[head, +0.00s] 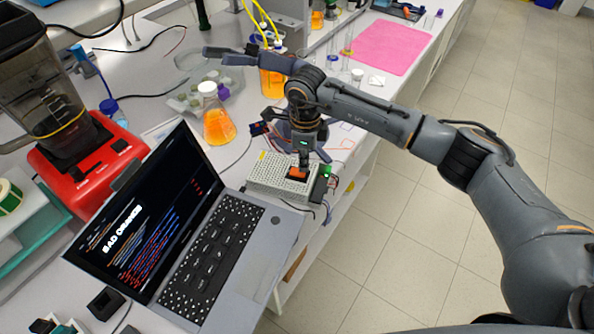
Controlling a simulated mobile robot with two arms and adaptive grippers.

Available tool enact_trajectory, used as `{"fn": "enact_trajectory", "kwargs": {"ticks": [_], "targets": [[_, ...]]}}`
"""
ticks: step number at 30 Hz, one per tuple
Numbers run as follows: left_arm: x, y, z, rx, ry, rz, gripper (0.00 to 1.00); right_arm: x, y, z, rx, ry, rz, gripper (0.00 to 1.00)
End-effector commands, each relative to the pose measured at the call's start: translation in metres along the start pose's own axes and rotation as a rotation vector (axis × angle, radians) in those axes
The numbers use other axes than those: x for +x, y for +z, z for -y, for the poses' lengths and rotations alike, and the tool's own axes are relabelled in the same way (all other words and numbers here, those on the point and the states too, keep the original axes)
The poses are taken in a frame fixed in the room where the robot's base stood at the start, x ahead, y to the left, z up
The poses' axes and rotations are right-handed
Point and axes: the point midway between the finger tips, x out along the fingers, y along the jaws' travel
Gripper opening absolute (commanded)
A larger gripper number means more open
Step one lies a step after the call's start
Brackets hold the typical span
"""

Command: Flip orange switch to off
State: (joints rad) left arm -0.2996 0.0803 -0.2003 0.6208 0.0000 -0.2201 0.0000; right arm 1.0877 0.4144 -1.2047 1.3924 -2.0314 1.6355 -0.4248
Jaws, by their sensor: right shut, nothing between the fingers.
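The orange switch (298,173) sits on top of a light grey perforated box (265,177) on the bench, right of the laptop. My right gripper (303,163) points down, shut and empty, with its fingertips right at the switch. Whether the fingertips touch the switch cannot be told, and they partly cover it. The switch's on or off position is too small to read. My left gripper is not in the head view.
An open laptop (230,240) stands left of the box. A flask of orange liquid (217,125) stands behind it. A small green circuit board (321,183) and wires lie at the box's right side. A red blender base (85,165) is at the left.

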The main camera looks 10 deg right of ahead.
Motion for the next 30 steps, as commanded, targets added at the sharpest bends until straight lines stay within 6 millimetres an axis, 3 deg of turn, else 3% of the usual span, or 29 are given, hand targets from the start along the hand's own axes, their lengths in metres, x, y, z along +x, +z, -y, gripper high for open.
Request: {"fn": "enact_trajectory", "kwargs": {"ticks": [30], "targets": [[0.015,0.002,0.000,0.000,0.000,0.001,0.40,0.016,0.000,0.000,0.000,0.000,0.000,0.00]]}}
